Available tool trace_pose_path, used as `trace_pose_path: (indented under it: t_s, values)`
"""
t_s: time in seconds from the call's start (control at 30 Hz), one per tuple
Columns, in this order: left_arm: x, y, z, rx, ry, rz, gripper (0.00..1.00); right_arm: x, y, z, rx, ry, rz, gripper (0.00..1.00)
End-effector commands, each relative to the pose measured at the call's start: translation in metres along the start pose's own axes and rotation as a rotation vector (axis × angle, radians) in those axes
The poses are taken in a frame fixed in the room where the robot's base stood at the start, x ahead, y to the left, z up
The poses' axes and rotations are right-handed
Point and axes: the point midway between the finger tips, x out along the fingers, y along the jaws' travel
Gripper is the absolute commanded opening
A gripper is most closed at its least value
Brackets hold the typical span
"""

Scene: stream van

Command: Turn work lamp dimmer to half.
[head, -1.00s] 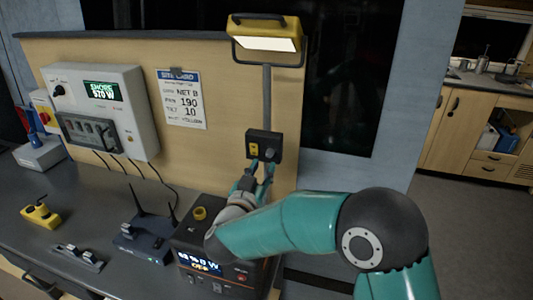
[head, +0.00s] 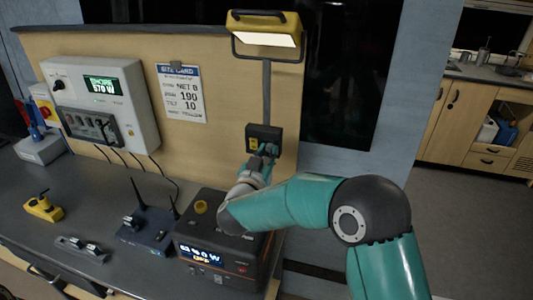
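The work lamp (head: 266,38) is yellow with a lit white panel and stands on a grey post. Below it, a dark control box (head: 264,131) with a yellow switch (head: 253,143) is fixed to the wooden panel. My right gripper (head: 267,151) is at the right part of this box, and its fingers cover the dimmer knob there. I cannot tell whether the fingers are closed on the knob or only around it. My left gripper is not in view.
A power station (head: 222,252) with a lit display stands under my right arm. A router (head: 149,228) with antennas, a yellow device (head: 43,208) and a grey switch strip (head: 82,248) are on the dark worktop. A wall control box (head: 108,105) is at left.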

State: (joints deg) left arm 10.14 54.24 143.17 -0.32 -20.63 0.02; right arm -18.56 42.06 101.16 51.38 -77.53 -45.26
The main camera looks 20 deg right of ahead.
Motion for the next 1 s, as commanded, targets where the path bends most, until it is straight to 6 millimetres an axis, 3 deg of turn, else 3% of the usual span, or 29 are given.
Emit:
trace_pose_path:
  t_s: [0.37,1.0]
  values:
    - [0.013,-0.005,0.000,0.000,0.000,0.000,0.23,0.000,-0.001,0.003,0.057,0.001,-0.006,0.00]
    - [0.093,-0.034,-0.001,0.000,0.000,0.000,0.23,0.000,-0.001,0.005,0.571,0.003,-0.006,0.00]
